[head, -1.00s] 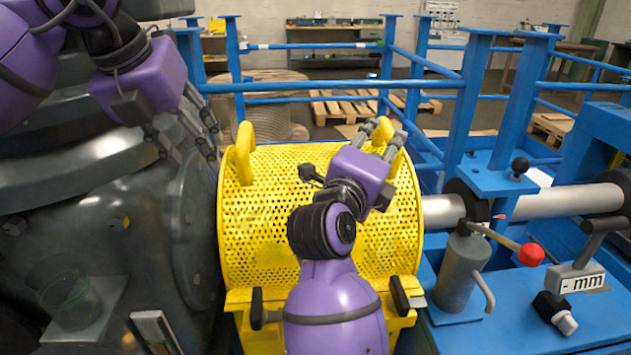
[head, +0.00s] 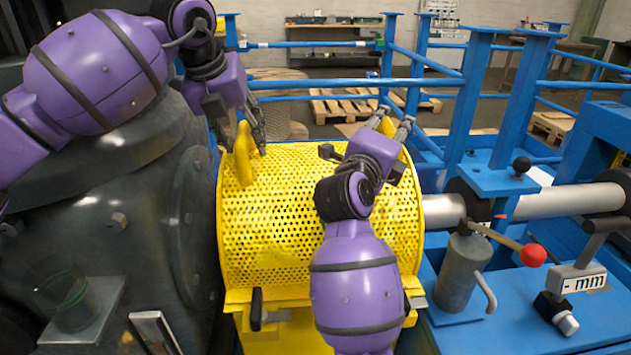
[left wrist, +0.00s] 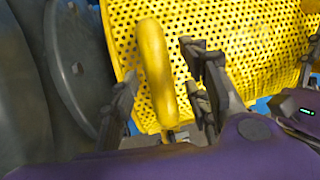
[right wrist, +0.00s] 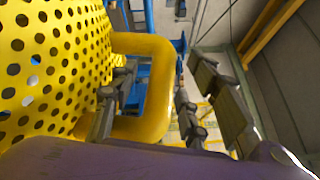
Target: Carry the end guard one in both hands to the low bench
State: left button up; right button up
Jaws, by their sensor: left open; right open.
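The end guard one (head: 275,215) is a curved yellow perforated cover with a loop handle near each end. It sits on a yellow base between the grey machine housing and the blue frame. My left gripper (head: 242,133) is open at the left handle (head: 243,155); in the left wrist view that handle (left wrist: 156,70) stands between the spread fingers (left wrist: 160,95). My right gripper (head: 392,127) is open at the right handle, which it mostly hides in the head view. In the right wrist view the right handle (right wrist: 155,90) runs between the open fingers (right wrist: 165,110).
Blue rails (head: 350,87) stand behind the guard. A steel shaft (head: 550,202) runs to the right. Pallets (head: 345,104) lie on the floor behind.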

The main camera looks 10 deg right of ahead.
pick_arm(q)
jog(key=shift+w+d+f, duration=0.1)
jog(key=shift+d+f, duration=0.05)
jog(key=shift+f, duration=0.1)
pick_arm(e)
jog(key=shift+w+d, duration=0.1)
jog(key=shift+d, duration=0.1)
pick_arm(q)
jog(key=shift+c, duration=0.5)
pick_arm(e)
jog(key=shift+c, duration=0.5)
pick_arm(q)
grip_shut()
pick_arm(e)
grip_shut()
